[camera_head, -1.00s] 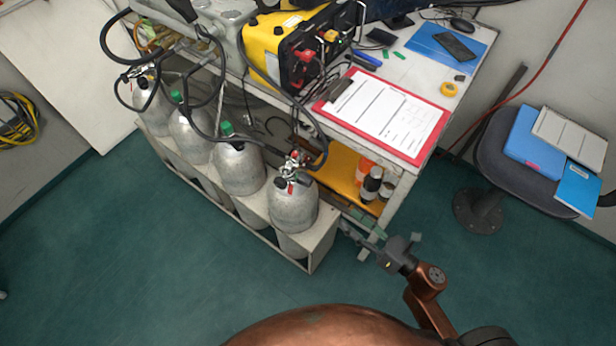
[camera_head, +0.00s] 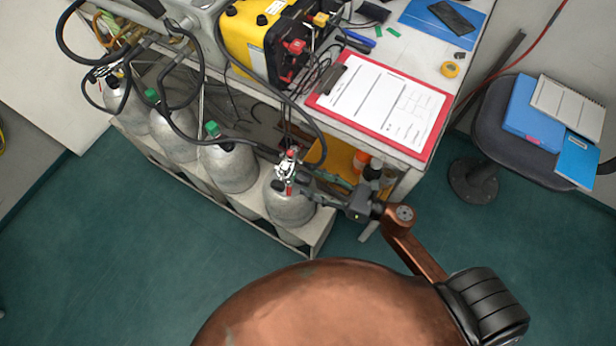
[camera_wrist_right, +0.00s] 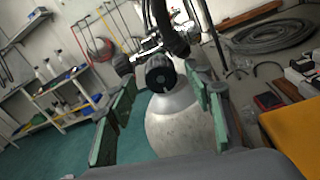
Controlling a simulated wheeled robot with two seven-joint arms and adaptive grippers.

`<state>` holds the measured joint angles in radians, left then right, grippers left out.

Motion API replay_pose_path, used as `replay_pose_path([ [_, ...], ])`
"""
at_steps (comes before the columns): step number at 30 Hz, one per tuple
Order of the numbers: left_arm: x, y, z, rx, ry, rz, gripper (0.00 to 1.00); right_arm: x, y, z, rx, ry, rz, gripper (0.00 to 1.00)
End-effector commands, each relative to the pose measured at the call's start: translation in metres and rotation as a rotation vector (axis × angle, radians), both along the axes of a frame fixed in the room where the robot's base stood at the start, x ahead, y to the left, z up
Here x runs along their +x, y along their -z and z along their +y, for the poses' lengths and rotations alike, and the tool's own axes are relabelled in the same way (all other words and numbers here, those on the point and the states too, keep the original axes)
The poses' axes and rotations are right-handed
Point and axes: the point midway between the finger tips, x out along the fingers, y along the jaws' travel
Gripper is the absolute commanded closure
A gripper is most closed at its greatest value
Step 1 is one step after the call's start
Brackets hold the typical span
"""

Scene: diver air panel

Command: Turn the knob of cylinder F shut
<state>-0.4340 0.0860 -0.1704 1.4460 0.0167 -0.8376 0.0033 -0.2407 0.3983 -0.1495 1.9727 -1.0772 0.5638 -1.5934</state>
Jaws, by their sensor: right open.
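Several silver cylinders stand in a row in a rack; I can read no letter on any of them. The rightmost cylinder (camera_head: 289,208) has a valve (camera_head: 288,168) with red parts and a hose. My right gripper (camera_head: 314,187) is beside this valve, on its right, open. In the right wrist view, a round black knob (camera_wrist_right: 160,74) faces me between the two green fingers (camera_wrist_right: 160,88), apart from both, with the pale cylinder body (camera_wrist_right: 175,130) below it. My left gripper is out of view.
The rack (camera_head: 318,232) holds the cylinders beside a bench. A red clipboard (camera_head: 432,133) and a yellow-black unit (camera_head: 262,38) are on the bench. An orange-yellow shelf (camera_head: 334,157) is close behind my right gripper. Green floor (camera_head: 120,240) in front is clear.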

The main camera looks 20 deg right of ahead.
Motion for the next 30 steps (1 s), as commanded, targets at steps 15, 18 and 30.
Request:
replay_pose_path([
  [15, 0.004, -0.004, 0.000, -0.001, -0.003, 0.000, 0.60, 0.015, 0.000, 0.013, 0.000, 0.005, 0.001, 0.53],
  [18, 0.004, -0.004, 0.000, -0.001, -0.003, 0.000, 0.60, 0.015, 0.000, 0.013, 0.000, 0.005, 0.001, 0.60],
  [30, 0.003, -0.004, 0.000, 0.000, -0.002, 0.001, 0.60, 0.015, 0.000, 0.013, 0.000, 0.005, 0.001, 0.87],
])
